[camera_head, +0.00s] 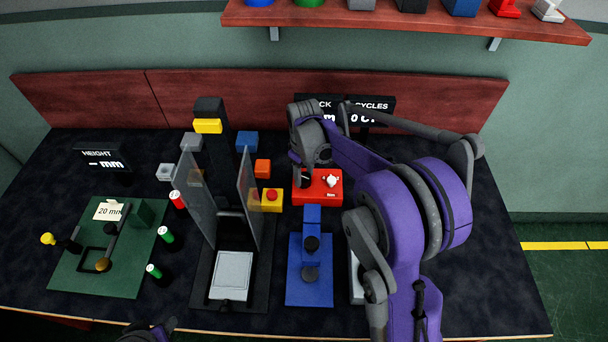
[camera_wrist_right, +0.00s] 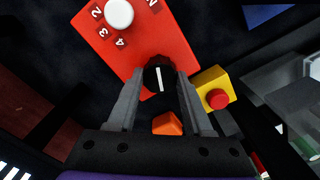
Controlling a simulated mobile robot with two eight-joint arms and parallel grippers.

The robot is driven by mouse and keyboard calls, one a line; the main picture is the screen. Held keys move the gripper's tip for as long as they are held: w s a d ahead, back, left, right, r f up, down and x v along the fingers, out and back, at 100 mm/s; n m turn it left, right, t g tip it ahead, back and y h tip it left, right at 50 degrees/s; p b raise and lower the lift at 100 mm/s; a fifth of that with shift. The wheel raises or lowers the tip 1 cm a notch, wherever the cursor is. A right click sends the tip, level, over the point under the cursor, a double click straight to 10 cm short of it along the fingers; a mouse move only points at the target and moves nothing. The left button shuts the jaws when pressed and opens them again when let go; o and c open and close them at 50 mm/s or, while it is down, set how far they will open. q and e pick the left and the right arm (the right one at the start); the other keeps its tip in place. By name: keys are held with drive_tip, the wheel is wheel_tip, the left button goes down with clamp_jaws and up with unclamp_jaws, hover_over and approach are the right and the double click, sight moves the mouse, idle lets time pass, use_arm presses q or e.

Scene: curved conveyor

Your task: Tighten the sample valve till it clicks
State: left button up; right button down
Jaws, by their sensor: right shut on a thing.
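A red box (camera_head: 325,199) stands on the table right of centre and carries a white knob (camera_head: 331,181). In the right wrist view the red box (camera_wrist_right: 100,42) has numbers around the white knob (camera_wrist_right: 119,13) and a black knob (camera_wrist_right: 159,73) with a white line at its lower edge. My right gripper (camera_wrist_right: 160,80) is shut on the black knob, one finger on each side. In the head view my right gripper (camera_head: 305,180) is at the box's left side, partly hidden by its own arm. No label marks either knob as the sample valve. A dark part of my left arm shows at the bottom edge.
A yellow box with a red button (camera_head: 272,206) and an orange block (camera_head: 262,168) are close on the left. A press with clear guards (camera_head: 248,195) stands farther left. A blue stand (camera_head: 310,285) is in front. A display stands behind.

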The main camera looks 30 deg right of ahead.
sight(304, 177)
drive_tip(key=shift+m, duration=0.7)
drive_tip(key=shift+c, duration=1.5)
unclamp_jaws()
wheel_tip(304, 177, up, 11)
drive_tip(key=shift+p, duration=0.3)
drive_tip(key=shift+f, duration=0.1)
